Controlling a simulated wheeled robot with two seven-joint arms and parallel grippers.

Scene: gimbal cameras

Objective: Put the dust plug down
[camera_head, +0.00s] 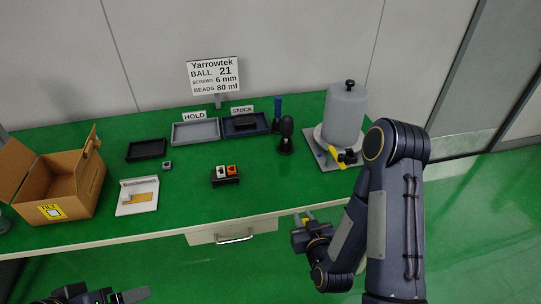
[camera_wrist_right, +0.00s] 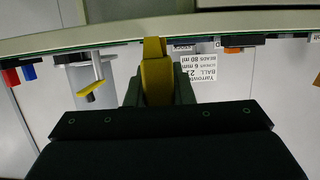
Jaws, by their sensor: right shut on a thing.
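My right gripper (camera_head: 305,219) is in front of the table's front edge, right of the drawer handle, with a small yellow thing at its fingers. The right wrist view shows the gripper (camera_wrist_right: 157,92) shut on this yellow piece, which I take for the dust plug (camera_wrist_right: 155,76). The plug is a block with a narrower top, held between dark fingers and clear of the tabletop. My left gripper (camera_head: 115,296) is only partly in view at the bottom left. Whether its jaws are open cannot be told.
The green table (camera_head: 255,200) holds an open cardboard box (camera_head: 62,195), a black tray (camera_head: 146,150), a HOLD tray (camera_head: 195,132), a STOCK tray (camera_head: 246,125), a small block holder (camera_head: 225,179) and a grey canister (camera_head: 345,115) with a yellow lever (camera_head: 336,156). The front right tabletop is clear.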

